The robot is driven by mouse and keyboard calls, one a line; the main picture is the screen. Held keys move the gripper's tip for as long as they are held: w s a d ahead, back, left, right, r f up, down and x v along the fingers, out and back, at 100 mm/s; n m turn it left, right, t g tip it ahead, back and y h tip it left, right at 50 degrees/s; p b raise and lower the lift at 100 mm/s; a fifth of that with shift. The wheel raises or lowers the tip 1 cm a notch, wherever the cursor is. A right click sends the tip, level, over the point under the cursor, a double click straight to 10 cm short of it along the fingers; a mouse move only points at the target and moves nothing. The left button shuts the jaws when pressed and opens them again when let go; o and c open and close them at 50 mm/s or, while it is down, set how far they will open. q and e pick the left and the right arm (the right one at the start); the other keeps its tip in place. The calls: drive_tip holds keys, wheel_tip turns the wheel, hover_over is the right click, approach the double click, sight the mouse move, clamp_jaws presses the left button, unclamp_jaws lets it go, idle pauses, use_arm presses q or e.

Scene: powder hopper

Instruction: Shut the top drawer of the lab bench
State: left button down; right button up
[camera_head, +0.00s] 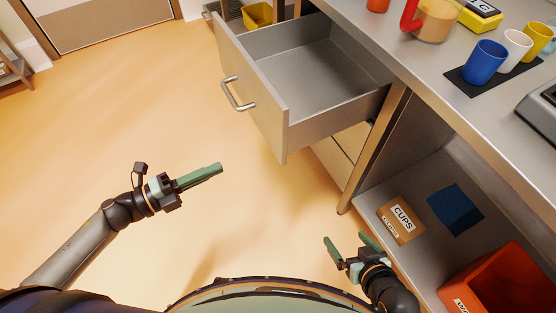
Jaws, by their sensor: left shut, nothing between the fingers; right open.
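The top drawer (258,98) of the lab bench (425,75) is pulled out and looks empty inside. Its grey front carries a metal bar handle (238,94) and faces left. My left gripper (220,169) is shut and empty, below and left of the drawer front in the picture, apart from the handle. My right gripper (344,239) is open and empty, low in the picture, near the bench's lower shelf and apart from the drawer.
Blue (484,62), white (515,48) and yellow cups stand on a dark mat on the bench top, near a red-handled jug (434,20). The lower shelf holds a CUPS box (401,221), a blue cloth (456,209) and an orange bin (497,283). Floor left of the drawer is clear.

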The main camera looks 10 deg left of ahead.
sight(280, 142)
use_arm(q)
drive_tip(key=x, duration=1.4)
drive_tip(key=shift+s+d+f, duration=0.1)
drive_tip(key=shift+d, duration=0.15)
